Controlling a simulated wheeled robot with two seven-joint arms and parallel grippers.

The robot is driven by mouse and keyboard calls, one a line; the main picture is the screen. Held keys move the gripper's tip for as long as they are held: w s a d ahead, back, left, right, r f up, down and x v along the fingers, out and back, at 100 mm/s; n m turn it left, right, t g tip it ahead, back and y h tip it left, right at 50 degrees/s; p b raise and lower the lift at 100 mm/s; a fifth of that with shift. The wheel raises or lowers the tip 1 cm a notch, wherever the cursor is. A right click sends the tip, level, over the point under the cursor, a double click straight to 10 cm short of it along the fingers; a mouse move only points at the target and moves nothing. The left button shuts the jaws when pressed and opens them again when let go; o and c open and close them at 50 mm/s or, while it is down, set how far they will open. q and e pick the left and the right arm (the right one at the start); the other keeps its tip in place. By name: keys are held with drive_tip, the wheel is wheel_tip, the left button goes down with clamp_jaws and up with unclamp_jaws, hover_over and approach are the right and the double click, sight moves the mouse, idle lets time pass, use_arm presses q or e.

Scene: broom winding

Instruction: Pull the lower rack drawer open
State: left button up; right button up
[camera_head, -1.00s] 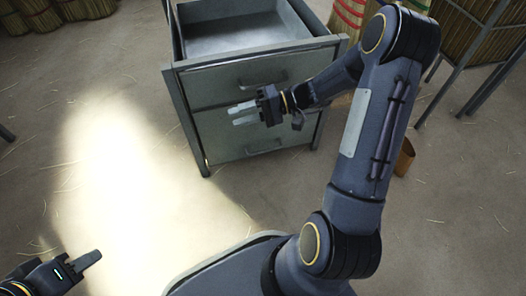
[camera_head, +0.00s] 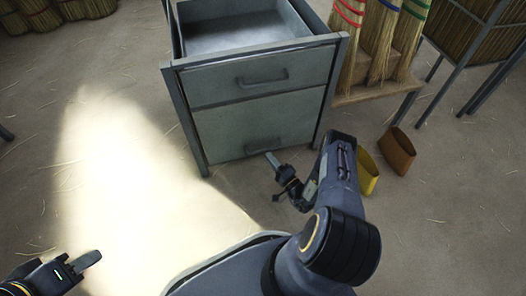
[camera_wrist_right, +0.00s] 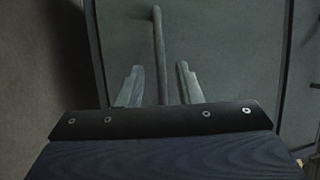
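The grey metal rack (camera_head: 262,78) stands at the top middle of the head view. Its lower drawer (camera_head: 225,130) looks shut, with a dark bar handle (camera_head: 263,146) on its front. My right gripper (camera_head: 271,158) is low in front of that drawer, just below the handle in the head view. In the right wrist view its two fingers (camera_wrist_right: 160,84) are apart, with the handle bar (camera_wrist_right: 159,45) running between them. They do not visibly press on the bar. My left gripper (camera_head: 92,259) is at the lower left, away from the rack; its fingers are only partly seen.
The upper drawer (camera_head: 262,77) has its own handle. Brooms (camera_head: 378,40) stand on a wooden bench to the right. Floor in front of the rack is clear.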

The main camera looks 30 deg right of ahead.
sight(263, 150)
drive_tip(key=b+x, duration=0.1)
drive_tip(key=x, duration=0.4)
drive_tip(key=shift+w, duration=0.1)
clamp_jaws()
